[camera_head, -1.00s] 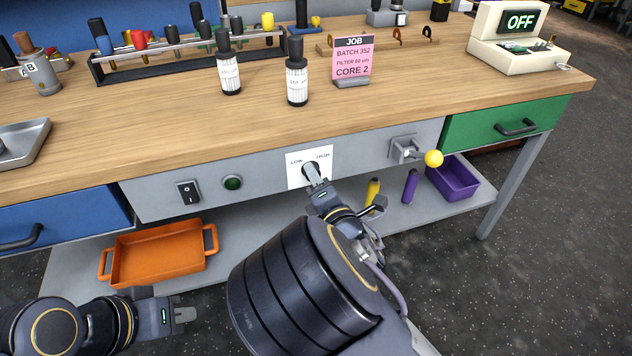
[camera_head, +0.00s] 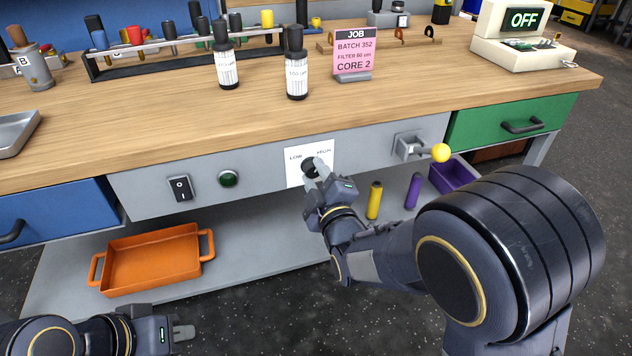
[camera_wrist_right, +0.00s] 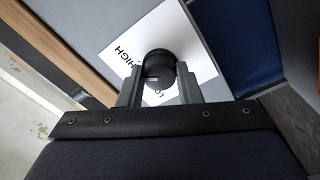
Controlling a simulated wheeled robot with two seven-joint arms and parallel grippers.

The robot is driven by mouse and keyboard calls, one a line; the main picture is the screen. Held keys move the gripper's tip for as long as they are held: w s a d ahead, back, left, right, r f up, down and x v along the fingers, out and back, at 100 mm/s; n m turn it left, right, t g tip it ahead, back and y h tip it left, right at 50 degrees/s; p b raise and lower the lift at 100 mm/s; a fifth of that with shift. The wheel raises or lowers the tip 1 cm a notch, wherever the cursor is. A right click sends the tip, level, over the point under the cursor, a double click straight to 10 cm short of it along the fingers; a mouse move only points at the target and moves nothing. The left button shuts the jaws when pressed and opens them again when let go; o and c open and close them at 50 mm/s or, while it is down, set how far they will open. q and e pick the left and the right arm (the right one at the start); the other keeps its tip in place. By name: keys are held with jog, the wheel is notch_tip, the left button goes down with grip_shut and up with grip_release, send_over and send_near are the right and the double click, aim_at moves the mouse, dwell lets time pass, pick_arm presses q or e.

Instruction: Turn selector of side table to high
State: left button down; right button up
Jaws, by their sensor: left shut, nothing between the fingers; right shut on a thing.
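The selector is a round black knob (camera_head: 309,166) on a white plate (camera_head: 293,175) marked LOW at left and HIGH at right, on the side table's grey front panel. My right gripper (camera_head: 317,173) is shut on the knob from the front. In the right wrist view the knob (camera_wrist_right: 158,66) sits between the two fingers. A small light mark shows on its face, toward the LOW side; its exact setting is hard to tell. My left gripper (camera_head: 184,332) is shut and empty at the lower left, away from the table.
A black rocker switch (camera_head: 179,189) and green button (camera_head: 228,179) are left of the plate. A lever with a yellow ball (camera_head: 440,153) juts out at right. An orange tray (camera_head: 153,260) and purple bin (camera_head: 455,173) are on the lower shelf. Bottles (camera_head: 297,77) stand on the tabletop.

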jog(key=shift+m+b, duration=0.7)
jog(key=shift+m, duration=0.8)
jog(key=o, duration=1)
jog(key=shift+c, duration=0.2)
jog(key=p+v, duration=0.1)
jog(key=v, duration=0.7)
jog(key=shift+p, duration=0.3)
jog(key=shift+w+a, duration=0.1)
